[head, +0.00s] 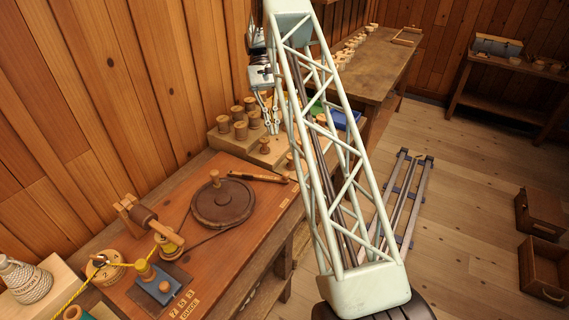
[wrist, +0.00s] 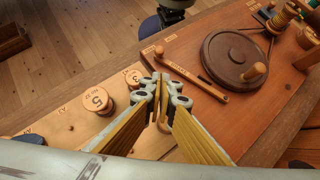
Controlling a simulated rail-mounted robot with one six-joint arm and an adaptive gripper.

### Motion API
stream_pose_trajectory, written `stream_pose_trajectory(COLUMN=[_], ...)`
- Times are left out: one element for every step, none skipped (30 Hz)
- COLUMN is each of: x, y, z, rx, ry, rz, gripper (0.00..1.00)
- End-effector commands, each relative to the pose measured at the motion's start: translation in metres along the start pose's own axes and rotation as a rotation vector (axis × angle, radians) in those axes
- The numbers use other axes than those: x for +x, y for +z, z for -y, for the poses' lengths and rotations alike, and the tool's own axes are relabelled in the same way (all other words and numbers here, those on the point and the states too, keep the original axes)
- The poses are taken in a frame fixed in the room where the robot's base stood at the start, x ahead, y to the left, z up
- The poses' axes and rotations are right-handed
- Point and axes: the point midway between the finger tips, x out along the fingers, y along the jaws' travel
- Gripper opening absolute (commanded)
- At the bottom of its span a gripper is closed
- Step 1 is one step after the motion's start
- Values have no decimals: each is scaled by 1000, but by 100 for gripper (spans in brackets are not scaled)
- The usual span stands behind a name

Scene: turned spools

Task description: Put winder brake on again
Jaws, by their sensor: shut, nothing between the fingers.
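The winder's round dark wheel (head: 222,204) lies flat on the reddish board, with a wooden crank knob (head: 215,178) standing on it. The wheel also shows in the wrist view (wrist: 228,62). The brake lever (head: 258,177), a slim wooden bar, lies beside the wheel's edge. In the wrist view the lever (wrist: 190,74) carries small lettering and has a round peg at one end.
Several turned spools (head: 240,130) stand on the stepped rack (head: 222,143) behind the board, near my gripper. In the wrist view, a spool marked 5 (wrist: 97,100) is close by. A yellow cord (head: 118,265) runs among winding parts at the near left.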

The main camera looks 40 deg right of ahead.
Motion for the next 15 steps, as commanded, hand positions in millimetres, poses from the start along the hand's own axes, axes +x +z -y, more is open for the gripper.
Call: stream_pose_trajectory(x=[3,4,4,5,6,6,7,7,8,8,8,8,8,8,8], y=[-4,-5,-6,-7,-8,-9,-9,-9,-10,-10,-10,-10,-10,-10,-10], z=[-2,-3,-4,-5,-5,-6,-6,-6,-6,-7,-7,-7,-7,-7,-6], rx=[2,2,3,4,4,5,5,5,5,5,5,5,5,5,5], ry=[-2,-3,-3,-4,-4,-5,-5,-5,-6,-6,-6,-6,-6,-6,-6], rz=[5,7,9,10,12,13,14,15,15,16,16,16,16,16,16], gripper=[0,0,0,0,0,0,0,0,0,0,0,0,0,0,0])
